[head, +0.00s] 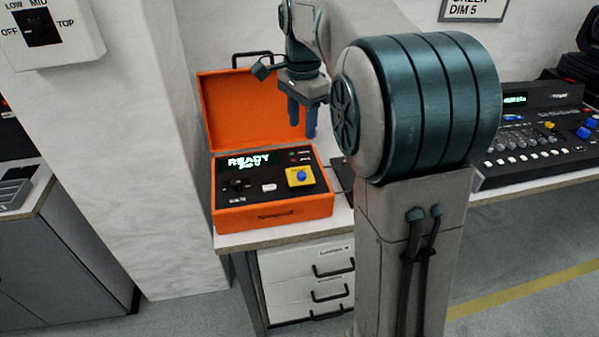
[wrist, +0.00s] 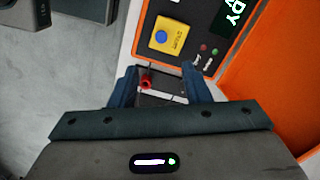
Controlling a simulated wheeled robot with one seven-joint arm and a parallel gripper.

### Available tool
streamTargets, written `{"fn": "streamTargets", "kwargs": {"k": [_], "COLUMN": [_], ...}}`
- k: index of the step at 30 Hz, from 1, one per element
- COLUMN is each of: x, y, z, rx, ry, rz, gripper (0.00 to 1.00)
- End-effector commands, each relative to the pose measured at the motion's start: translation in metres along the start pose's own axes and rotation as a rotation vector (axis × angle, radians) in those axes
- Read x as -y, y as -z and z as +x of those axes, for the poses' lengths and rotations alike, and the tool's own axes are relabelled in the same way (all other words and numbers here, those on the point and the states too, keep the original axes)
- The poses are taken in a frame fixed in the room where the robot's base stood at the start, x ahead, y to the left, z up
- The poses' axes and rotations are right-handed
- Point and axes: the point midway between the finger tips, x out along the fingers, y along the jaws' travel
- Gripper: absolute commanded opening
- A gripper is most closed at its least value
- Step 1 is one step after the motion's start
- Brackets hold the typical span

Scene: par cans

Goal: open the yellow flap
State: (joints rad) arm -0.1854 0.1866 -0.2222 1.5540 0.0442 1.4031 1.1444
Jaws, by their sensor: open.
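The yellow flap (head: 308,182) is a small square piece with a round blue part on it, at the right of the black panel in the orange case. It also shows in the wrist view (wrist: 176,44), beyond my fingertips, with dark lettering. I cannot tell how its edges are hinged. My gripper (head: 302,125) is open and empty, fingers pointing down, above the right side of the case. In the wrist view, my gripper (wrist: 158,76) has its two blue fingers apart, and neither touches the flap.
The orange case (head: 268,217) stands open on a bench, its lid (head: 255,110) upright behind. Its display (head: 248,160) reads READY. A small red part (wrist: 146,82) shows between my fingers in the wrist view. A mixing console (head: 530,140) stands right; a wall switch box (head: 75,45) hangs left.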

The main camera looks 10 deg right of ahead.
Motion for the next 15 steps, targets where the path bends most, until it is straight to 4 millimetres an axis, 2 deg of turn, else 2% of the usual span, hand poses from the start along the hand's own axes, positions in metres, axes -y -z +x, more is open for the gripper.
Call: {"fn": "streamTargets", "kwargs": {"k": [4, 7, 15], "x": [0.004, 0.003, 0.003], "y": [0.001, 0.001, 0.001], "z": [0.007, 0.021, 0.078], "rx": [-0.001, 0.0, 0.0], "ry": [-0.005, -0.007, -0.009], "rz": [0.023, 0.022, 0.02], "gripper": [0.43, 0.43, 0.43]}}
